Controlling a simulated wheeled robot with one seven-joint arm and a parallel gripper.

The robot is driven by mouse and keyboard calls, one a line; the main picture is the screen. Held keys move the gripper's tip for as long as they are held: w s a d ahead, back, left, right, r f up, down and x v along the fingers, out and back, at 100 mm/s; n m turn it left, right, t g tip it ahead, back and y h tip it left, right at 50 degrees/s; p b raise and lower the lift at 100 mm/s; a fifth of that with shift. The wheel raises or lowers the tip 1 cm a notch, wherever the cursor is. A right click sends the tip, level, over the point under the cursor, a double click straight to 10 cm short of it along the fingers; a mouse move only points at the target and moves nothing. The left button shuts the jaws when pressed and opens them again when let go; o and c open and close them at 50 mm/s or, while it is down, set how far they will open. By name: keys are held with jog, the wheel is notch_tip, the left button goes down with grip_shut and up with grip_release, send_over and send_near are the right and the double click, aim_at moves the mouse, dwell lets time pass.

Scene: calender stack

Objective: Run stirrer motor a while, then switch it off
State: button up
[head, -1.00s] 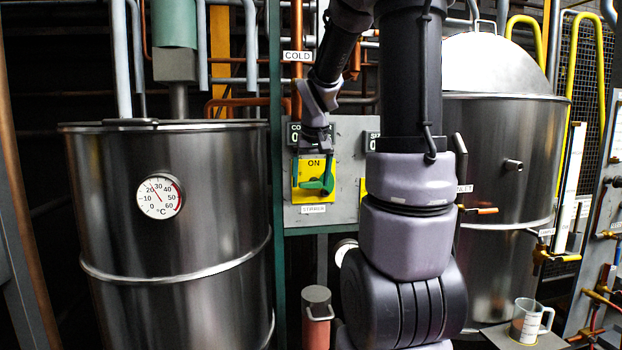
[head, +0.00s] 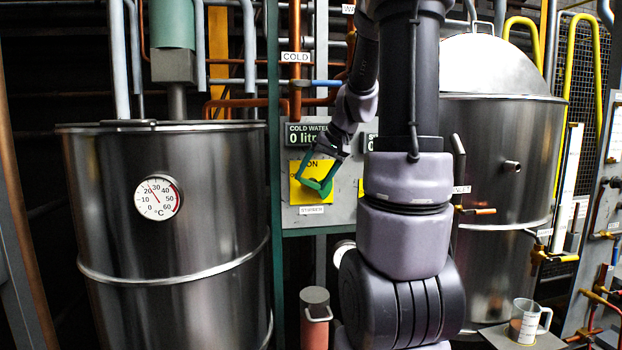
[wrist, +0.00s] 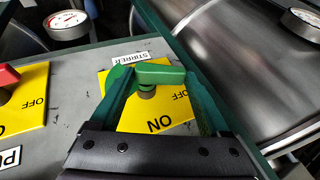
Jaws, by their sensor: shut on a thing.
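The stirrer switch is a green knob (wrist: 160,74) on a yellow plate (wrist: 141,120) marked ON and OFF, with a STIRRER label (wrist: 132,58). In the head view the plate (head: 298,193) sits on the grey control panel (head: 346,211). My gripper (wrist: 156,80) has its green fingers on both sides of the knob and is shut on it. In the head view my gripper (head: 318,178) reaches the plate from the upper right, tilted. The knob's handle lies across the wrist view; whether it points to ON or OFF I cannot tell.
A steel vat (head: 105,200) with a dial thermometer (head: 159,197) stands left of the panel. A domed vessel (head: 500,125) stands right. In the wrist view a red knob (wrist: 8,75) on another yellow plate is beside the stirrer switch. A cold water display (head: 306,136) is above.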

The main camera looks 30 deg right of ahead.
jog(key=y, duration=0.1)
jog(key=d+m+t+y, duration=0.1)
jog(key=y, duration=0.1)
jog(key=shift+s+d, duration=0.1)
jog(key=shift+s, duration=0.05)
jog(key=y, duration=0.1)
jog(key=t+y, duration=0.1)
jog(key=shift+s+d+f+m+y, duration=0.1)
jog(key=shift+d+f+m+y, duration=0.05)
jog(key=shift+d+m+y, duration=0.2)
jog(key=y, duration=0.1)
jog(key=t, duration=0.1)
jog(key=m+t+y, duration=0.1)
jog(key=shift+s+d+f+y, duration=0.1)
jog(key=shift+d+f+y, duration=0.15)
jog(key=shift+d+y, duration=0.1)
jog(key=shift+s+d+f+m+t+y, duration=0.15)
jog(key=shift+m+t+y, duration=0.15)
jog(key=shift+y, duration=0.25)
jog(key=shift+w+d+f+m+t+y, duration=0.1)
jog(key=shift+m+t+y, duration=0.05)
jog(key=shift+t+y, duration=0.35)
jog(key=shift+a+y, duration=0.1)
jog(key=shift+y, duration=0.15)
jog(key=o, duration=1.2)
jog(key=shift+s, duration=0.1)
